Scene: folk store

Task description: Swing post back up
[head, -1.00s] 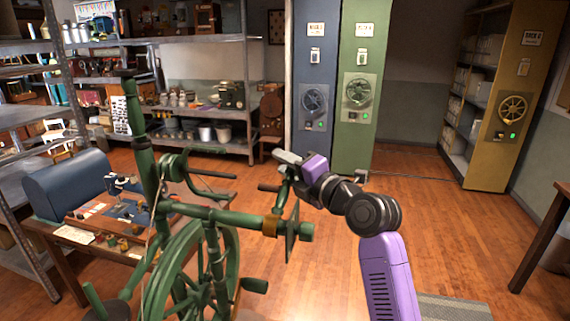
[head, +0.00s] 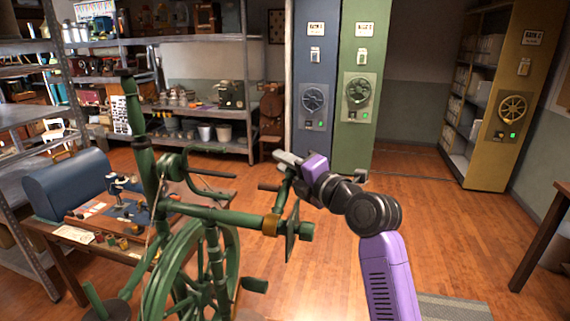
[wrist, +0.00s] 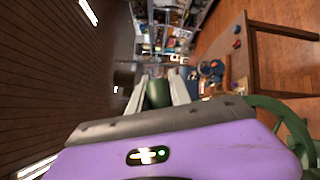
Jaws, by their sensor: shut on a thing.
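The green spinning wheel (head: 232,216) stands at the lower left of the head view, with its large wheel rim (head: 160,275) below the beam. A short green post (head: 282,194) rises from the beam's right end, by the brown collar, and leans slightly right. My gripper (head: 287,158) is shut on the upper part of this post. In the wrist view the green post (wrist: 158,94) lies between the two pale fingers. The fingers hide part of the post. A taller green post (head: 141,140) stands upright at the left of the spinning wheel.
A wooden bench (head: 64,245) with a blue domed case (head: 70,184) and small tools stands at the left. Metal shelves (head: 190,40) stand behind. Blue and green storage racks (head: 361,140) are at the back. The floor on the right (head: 450,225) is mostly clear.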

